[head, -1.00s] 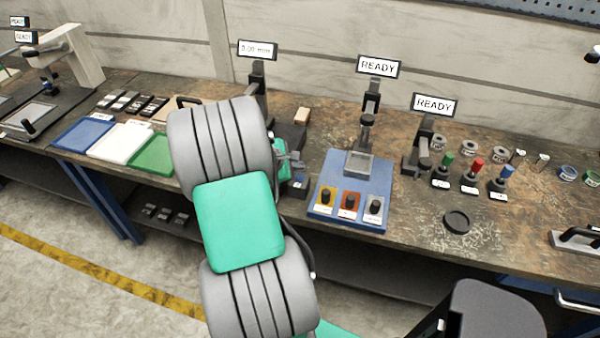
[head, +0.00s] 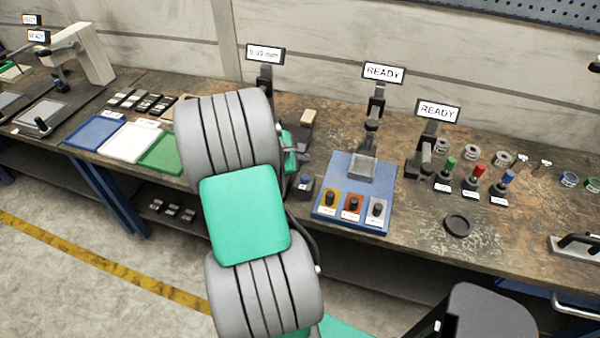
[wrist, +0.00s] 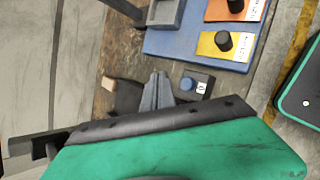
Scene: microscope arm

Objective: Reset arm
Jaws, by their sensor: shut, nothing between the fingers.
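My gripper (wrist: 158,88) is shut and empty in the wrist view, its grey fingers together above the bench. Next to the fingertips is a small dark box with a blue button (wrist: 189,84) and a white label. In the head view this button box (head: 305,183) stands at the bench's front, just right of my arm. My arm hides most of the gripper there. A stand with a "0.00 mm" display (head: 265,54) rises behind my arm, its lower part hidden. A pale angled arm on a stand (head: 90,52) is at the far left, near "READY" signs.
A blue plate (head: 325,212) with yellow, orange and grey knob blocks lies right of the button box. Blue, white and green trays (head: 95,132) lie left of my arm. A black ring (head: 458,225) and colored-handled tools are farther right.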

